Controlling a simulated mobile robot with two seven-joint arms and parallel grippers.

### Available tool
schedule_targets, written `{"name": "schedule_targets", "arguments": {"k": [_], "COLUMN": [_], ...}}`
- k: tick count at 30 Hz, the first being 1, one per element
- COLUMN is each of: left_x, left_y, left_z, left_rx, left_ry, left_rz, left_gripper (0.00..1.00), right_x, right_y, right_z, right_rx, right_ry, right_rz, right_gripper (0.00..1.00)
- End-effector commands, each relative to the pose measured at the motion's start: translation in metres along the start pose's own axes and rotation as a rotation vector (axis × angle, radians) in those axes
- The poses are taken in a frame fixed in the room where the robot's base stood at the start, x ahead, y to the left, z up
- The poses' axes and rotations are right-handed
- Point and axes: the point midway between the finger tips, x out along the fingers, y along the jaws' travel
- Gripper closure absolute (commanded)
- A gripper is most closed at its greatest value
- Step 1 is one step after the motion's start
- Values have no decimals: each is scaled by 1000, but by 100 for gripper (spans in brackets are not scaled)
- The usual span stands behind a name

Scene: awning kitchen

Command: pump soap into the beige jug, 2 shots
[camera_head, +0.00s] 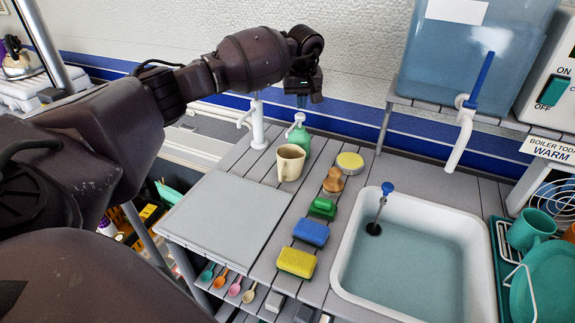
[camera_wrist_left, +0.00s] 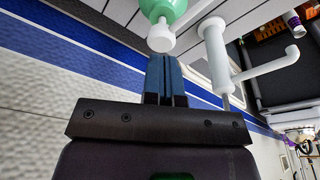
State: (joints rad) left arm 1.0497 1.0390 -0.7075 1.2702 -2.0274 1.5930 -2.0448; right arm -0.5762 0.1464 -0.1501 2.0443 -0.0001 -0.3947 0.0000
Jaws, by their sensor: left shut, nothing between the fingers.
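The beige jug (camera_head: 290,163) stands upright on the grey slatted counter, its handle toward the left. A green soap bottle (camera_head: 300,140) with a white pump head stands just behind it. In the left wrist view the white pump head (camera_wrist_left: 160,38) shows on the green bottle (camera_wrist_left: 165,8), close to my fingertips. My left gripper (camera_head: 303,99) is above the bottle, its blue fingers pointing down. The fingers (camera_wrist_left: 165,62) are shut together and empty. I cannot tell whether they touch the pump head. The jug's inside is mostly hidden. My right gripper is out of view.
A white tap (camera_head: 256,120) stands left of the bottle; it also shows in the left wrist view (camera_wrist_left: 217,55). The grey board (camera_head: 225,220) is clear.

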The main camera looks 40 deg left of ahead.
Motion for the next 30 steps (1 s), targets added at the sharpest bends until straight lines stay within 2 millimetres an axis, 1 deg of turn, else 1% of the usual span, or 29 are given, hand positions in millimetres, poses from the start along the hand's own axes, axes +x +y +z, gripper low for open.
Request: {"name": "schedule_targets", "arguments": {"k": [30], "left_x": [30], "left_y": [0], "left_z": [6], "left_rx": [0], "left_ry": [-2], "left_rz": [-3], "left_gripper": [100], "right_x": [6], "right_y": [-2], "right_z": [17], "right_rx": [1], "right_ry": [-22], "right_rz": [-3], "right_gripper": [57]}}
